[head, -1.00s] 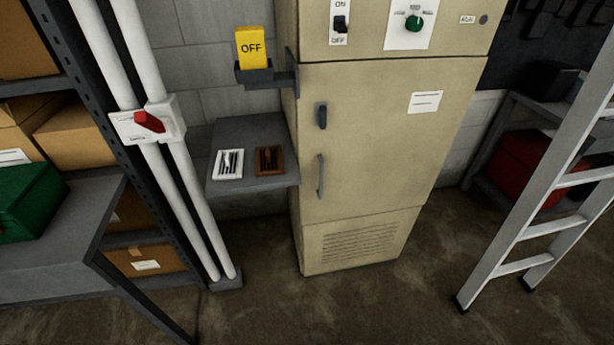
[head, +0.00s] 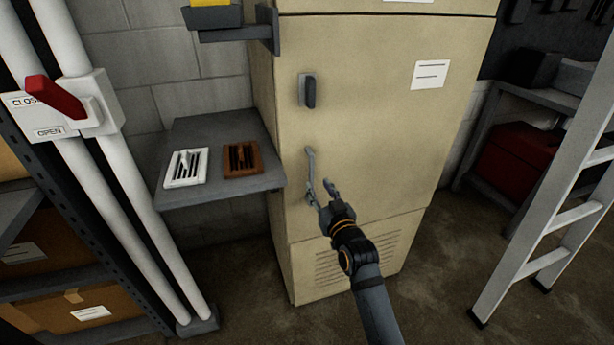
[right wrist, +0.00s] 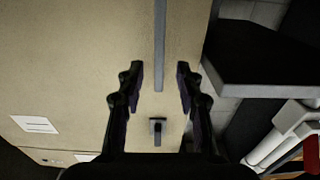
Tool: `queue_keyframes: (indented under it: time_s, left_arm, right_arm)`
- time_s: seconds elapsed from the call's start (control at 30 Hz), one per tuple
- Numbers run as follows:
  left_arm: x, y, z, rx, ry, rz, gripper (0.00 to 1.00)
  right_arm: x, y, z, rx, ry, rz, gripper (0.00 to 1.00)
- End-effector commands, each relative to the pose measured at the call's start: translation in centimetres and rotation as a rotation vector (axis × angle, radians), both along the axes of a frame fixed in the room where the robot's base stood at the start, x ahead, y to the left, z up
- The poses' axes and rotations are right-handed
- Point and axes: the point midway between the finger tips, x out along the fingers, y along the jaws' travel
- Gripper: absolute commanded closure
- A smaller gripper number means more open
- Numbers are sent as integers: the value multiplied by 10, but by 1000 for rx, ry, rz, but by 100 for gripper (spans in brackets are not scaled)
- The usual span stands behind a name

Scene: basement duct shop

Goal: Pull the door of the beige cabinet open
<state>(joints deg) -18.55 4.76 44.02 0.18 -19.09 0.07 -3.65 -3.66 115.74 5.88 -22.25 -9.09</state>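The beige cabinet's door (head: 375,130) is closed and flush with the frame. It has a grey vertical bar handle (head: 311,175) low on its left side and a dark latch knob (head: 308,91) above. My right gripper (head: 318,188) is open and empty at the lower part of the handle. In the right wrist view the two fingers (right wrist: 159,78) stand apart, with the end of the handle bar (right wrist: 159,45) showing between the fingertips; I see no contact. The latch knob (right wrist: 157,128) shows there too. My left gripper is not in view.
Left of the cabinet a grey shelf (head: 215,195) holds a white tray (head: 186,168) and a brown tray (head: 242,160). White pipes with a red lever (head: 55,97) stand farther left. A ladder (head: 560,210) stands at right. Floor before the cabinet is open.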

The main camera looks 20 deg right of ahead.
Motion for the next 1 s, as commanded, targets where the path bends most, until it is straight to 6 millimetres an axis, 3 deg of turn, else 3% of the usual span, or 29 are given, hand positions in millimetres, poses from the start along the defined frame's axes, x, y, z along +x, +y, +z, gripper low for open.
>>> queue_keyframes:
  time_s: [0.1, 0.3, 0.7, 0.97, 1.0]
  left_arm:
    - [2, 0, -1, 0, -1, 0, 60]
    - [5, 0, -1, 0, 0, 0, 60]
    - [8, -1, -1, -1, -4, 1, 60]
    - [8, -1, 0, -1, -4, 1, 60]
    - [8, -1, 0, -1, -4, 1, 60]
  right_arm:
    - [27, 1, 0, -1, -1, 0, 64]
    - [61, 2, 0, 0, -1, 0, 64]
    - [73, 2, -1, 0, 1, 0, 64]
    - [73, 2, -1, 0, 1, 0, 99]
    - [72, 2, -1, 0, 1, 0, 100]
